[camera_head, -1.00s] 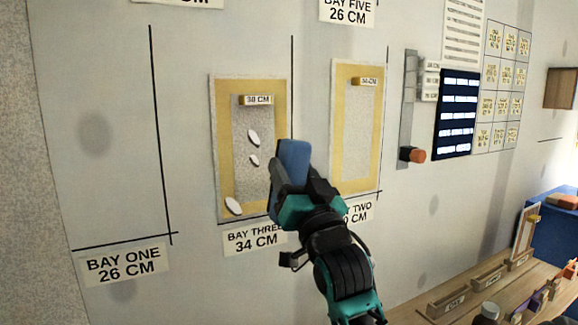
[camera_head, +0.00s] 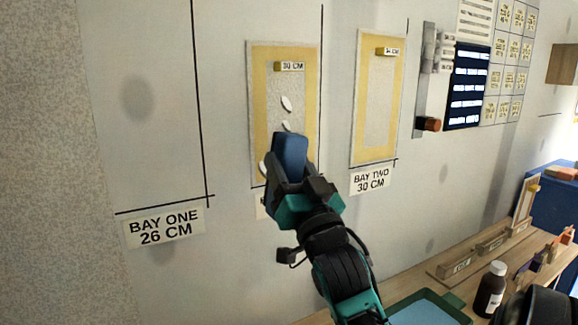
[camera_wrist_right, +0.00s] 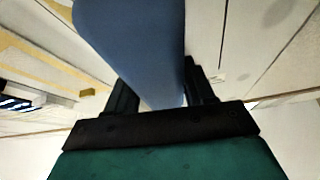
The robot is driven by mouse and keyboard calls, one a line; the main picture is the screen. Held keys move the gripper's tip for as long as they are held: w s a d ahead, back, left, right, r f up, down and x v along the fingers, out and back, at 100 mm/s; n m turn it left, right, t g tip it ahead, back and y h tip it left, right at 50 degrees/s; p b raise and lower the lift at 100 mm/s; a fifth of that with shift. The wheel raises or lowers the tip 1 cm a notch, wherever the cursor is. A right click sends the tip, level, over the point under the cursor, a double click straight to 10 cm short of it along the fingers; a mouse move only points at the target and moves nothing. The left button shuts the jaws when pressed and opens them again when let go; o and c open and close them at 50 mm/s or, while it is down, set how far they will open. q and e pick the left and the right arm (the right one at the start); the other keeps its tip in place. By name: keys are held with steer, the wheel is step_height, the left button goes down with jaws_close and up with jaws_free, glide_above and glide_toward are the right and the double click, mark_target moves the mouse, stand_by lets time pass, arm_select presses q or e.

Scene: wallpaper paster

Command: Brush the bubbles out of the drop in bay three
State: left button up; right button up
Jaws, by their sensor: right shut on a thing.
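The drop in bay three (camera_head: 261,95) is a pale sheet with a yellow border and a "30 CM" tag on the wall. Three white oval bubbles show on it: an upper one (camera_head: 286,103), a smaller one (camera_head: 286,126) just below, and one at the lower left edge (camera_head: 262,170). My right gripper (camera_head: 292,185) is shut on a blue brush (camera_head: 290,155), which also fills the top of the right wrist view (camera_wrist_right: 135,45). The brush overlaps the drop's lower part, just below the smaller bubble. Contact cannot be told. My left gripper is not in view.
A bench below holds a blue-filled tray (camera_head: 425,308) and a brown bottle (camera_head: 490,290). Bay one (camera_head: 150,110) is bare wall.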

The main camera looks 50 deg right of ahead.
steer(key=shift+r, duration=0.1)
steer(key=w, duration=0.1)
steer(key=w+d+p, duration=0.1)
steer(key=w, duration=0.2)
steer(key=shift+w+d, duration=0.5)
steer(key=shift+w, duration=0.6)
steer(key=shift+w+d, duration=0.2)
steer(key=shift+w, duration=0.4)
steer(key=shift+w+d, duration=0.2)
steer(key=shift+w, duration=0.4)
stand_by(1.4)
steer(key=shift+s, duration=0.1)
stand_by(1.4)
